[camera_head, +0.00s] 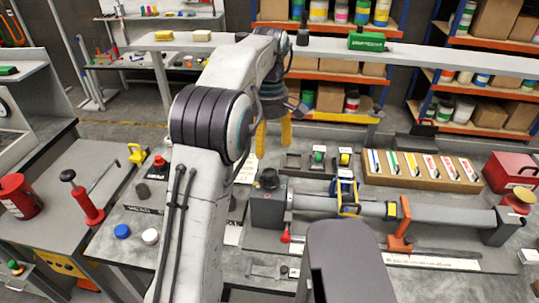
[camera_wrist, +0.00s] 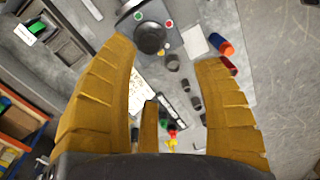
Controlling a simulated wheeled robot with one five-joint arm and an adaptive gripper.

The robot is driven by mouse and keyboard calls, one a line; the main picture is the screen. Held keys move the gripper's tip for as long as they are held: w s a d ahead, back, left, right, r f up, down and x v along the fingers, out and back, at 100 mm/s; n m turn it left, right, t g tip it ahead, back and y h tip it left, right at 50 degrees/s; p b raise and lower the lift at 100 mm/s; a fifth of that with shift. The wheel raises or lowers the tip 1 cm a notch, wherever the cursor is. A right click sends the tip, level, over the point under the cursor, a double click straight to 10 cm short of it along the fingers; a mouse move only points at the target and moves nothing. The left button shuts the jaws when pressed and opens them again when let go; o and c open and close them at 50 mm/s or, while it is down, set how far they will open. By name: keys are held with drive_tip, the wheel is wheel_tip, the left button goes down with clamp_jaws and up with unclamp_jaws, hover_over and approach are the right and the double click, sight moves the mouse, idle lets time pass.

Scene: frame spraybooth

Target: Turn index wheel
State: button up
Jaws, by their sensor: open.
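A dark round wheel (camera_head: 268,180), which looks like the index wheel, sits on the grey box at the left end of a long tube fixture on the bench. In the wrist view the black wheel (camera_wrist: 150,38) shows near the top, on a grey housing with small red and green buttons. My gripper (camera_head: 273,150) has yellow fingers and hangs above and behind the wheel in the head view. In the wrist view my gripper (camera_wrist: 166,52) is open, with nothing between its fingers; the wheel lies beyond the left fingertip and does not touch it.
The grey tube (camera_head: 375,210) carries a blue-and-yellow clamp (camera_head: 346,197) and an orange bracket (camera_head: 402,225). A red tool (camera_head: 84,200) stands at left. A grey beam (camera_head: 420,58) crosses behind my arm.

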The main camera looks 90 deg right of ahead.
sight(270, 172)
drive_tip(key=m, duration=0.1)
drive_tip(key=f+m, duration=0.1)
drive_tip(key=m, duration=0.1)
drive_tip(key=shift+a+f, duration=0.15)
drive_tip(key=shift+a, duration=0.05)
drive_tip(key=m, duration=0.2)
drive_tip(key=f+m, duration=0.1)
drive_tip(key=m, duration=0.5)
drive_tip(key=shift+f+m, duration=0.25)
drive_tip(key=shift+m, duration=0.15)
drive_tip(key=m, duration=0.5)
drive_tip(key=shift+d+f, duration=0.1)
drive_tip(key=shift+f, duration=0.15)
drive_tip(key=m, duration=0.5)
drive_tip(key=shift+d+f, duration=0.15)
drive_tip(key=shift+f, duration=0.05)
drive_tip(key=m, duration=0.4)
drive_tip(key=shift+s+d, duration=0.1)
drive_tip(key=shift+d, duration=0.05)
drive_tip(key=m, duration=0.5)
drive_tip(key=shift+d, duration=0.25)
drive_tip(key=m, duration=0.4)
drive_tip(key=shift+s+m+h, duration=0.1)
drive_tip(key=shift+m+h, duration=0.2)
drive_tip(key=shift+m, duration=0.1)
drive_tip(key=shift+f+m, duration=0.3)
drive_tip(key=shift+f, duration=0.05)
drive_tip(key=shift+f+p, duration=0.3)
drive_tip(key=shift+f, duration=3.05)
drive_tip(key=shift+c, duration=0.3)
